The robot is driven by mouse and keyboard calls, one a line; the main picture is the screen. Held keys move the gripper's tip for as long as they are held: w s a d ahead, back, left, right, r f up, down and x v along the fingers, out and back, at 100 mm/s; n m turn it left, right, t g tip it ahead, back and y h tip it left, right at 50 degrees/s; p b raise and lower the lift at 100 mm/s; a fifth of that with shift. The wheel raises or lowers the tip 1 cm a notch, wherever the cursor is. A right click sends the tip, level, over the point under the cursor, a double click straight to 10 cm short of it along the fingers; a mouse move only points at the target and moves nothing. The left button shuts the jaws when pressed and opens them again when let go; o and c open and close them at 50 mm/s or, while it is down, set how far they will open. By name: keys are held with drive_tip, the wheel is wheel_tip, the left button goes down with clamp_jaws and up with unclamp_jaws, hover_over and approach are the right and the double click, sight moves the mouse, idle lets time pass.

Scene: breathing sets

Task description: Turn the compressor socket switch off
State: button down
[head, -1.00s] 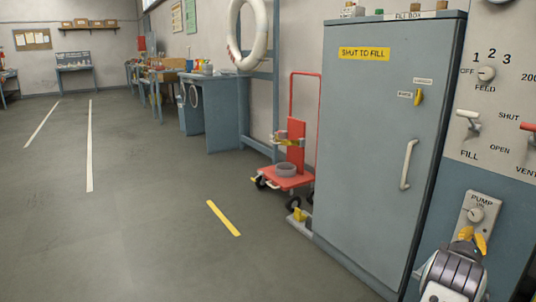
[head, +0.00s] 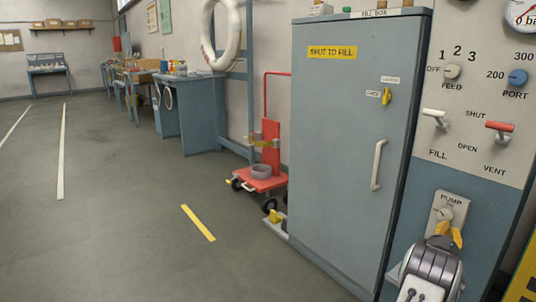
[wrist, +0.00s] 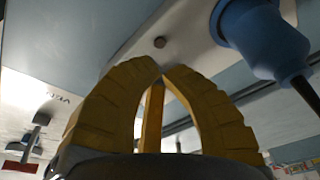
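The switch is a small pale round knob (head: 446,213) on a light grey plate (head: 437,208) marked PUMP, low on the panel at the right of the head view. My gripper (head: 450,236) is just below the knob in that view, its yellow fingers partly covering the plate's lower part. In the wrist view my gripper's fingertips (wrist: 161,72) come together with nothing seen between the tips. A pale plate (wrist: 150,25) with a small dark screw lies beyond them. A blue plug (wrist: 265,38) is at upper right. The knob is not clear there, and contact cannot be told.
Above are FILL (head: 435,117) and VENT (head: 498,130) levers, a FEED knob (head: 452,71) and a blue PORT knob (head: 517,77). A grey fill box (head: 340,140) stands left. A red trolley (head: 262,180) is farther left. Open floor (head: 120,230) lies at left.

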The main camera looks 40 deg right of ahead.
sight(457, 216)
drive_tip(key=shift+d, duration=0.2)
drive_tip(key=shift+w+r, duration=0.3)
drive_tip(key=shift+r, duration=0.35)
idle(0.8)
drive_tip(key=shift+s+r, duration=0.35)
drive_tip(key=shift+r, duration=0.1)
idle(0.3)
drive_tip(key=shift+s+r, duration=0.1)
drive_tip(key=shift+s+d+r, duration=0.1)
drive_tip(key=shift+s+r, duration=0.1)
drive_tip(key=shift+r, duration=0.35)
drive_tip(key=shift+s+f, duration=0.2)
drive_tip(key=shift+f, duration=0.1)
idle(0.6)
